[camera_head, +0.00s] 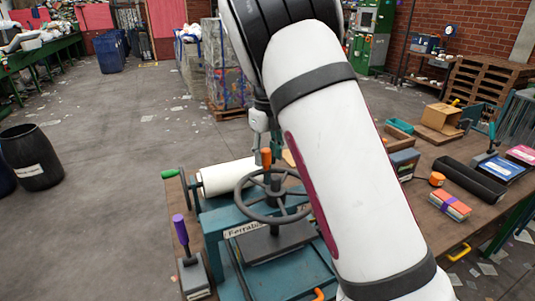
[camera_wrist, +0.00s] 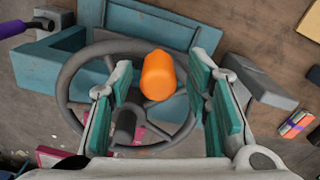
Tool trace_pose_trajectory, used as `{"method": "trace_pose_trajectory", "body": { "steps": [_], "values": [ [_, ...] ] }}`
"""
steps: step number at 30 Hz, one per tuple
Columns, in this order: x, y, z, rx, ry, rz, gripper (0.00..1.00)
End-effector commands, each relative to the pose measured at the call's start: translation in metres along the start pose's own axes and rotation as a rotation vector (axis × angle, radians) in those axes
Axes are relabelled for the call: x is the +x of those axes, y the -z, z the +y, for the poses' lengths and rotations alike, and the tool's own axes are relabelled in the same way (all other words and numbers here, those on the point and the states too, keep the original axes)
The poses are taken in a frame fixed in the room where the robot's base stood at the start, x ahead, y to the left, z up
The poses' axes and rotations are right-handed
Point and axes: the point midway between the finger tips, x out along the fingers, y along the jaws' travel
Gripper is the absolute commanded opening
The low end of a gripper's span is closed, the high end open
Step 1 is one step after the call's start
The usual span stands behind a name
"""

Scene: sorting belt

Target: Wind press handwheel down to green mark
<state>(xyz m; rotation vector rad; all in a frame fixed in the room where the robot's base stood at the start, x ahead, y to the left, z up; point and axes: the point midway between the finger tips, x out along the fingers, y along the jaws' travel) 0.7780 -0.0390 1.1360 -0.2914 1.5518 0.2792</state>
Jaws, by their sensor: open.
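The dark grey handwheel (camera_head: 238,202) sits on top of the teal press (camera_head: 213,227), with its orange knob (camera_head: 266,157) standing up from the wheel. In the wrist view the wheel rim (camera_wrist: 66,88) shows below my gripper. My gripper (camera_wrist: 160,70) is open, its two green-padded fingers on either side of the orange knob (camera_wrist: 158,78). Gaps show between the knob and both pads; I cannot tell how deep the knob is between them. In the head view my arm hides part of the press and most of my gripper. I see no green mark.
A white roll (camera_head: 228,177) with a green-handled crank lies behind the press. A purple-handled tool (camera_head: 181,233) stands left of it.

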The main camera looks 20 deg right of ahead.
Motion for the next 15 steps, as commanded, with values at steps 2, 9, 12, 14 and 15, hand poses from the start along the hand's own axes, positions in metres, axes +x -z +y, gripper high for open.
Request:
{"method": "trace_pose_trajectory", "body": {
  "steps": [2,9,12,14,15],
  "values": [
    [-0.007,-0.001,0.0,-0.001,0.001,-0.003,0.45],
    [-0.05,-0.001,-0.001,0.0,0.003,-0.005,0.45],
    [-0.07,-0.001,-0.001,-0.001,0.003,-0.006,0.45],
    [-0.082,-0.001,-0.001,-0.001,0.003,-0.005,0.45],
    [-0.088,-0.001,-0.001,0.0,0.002,-0.004,0.45]
  ]
}}
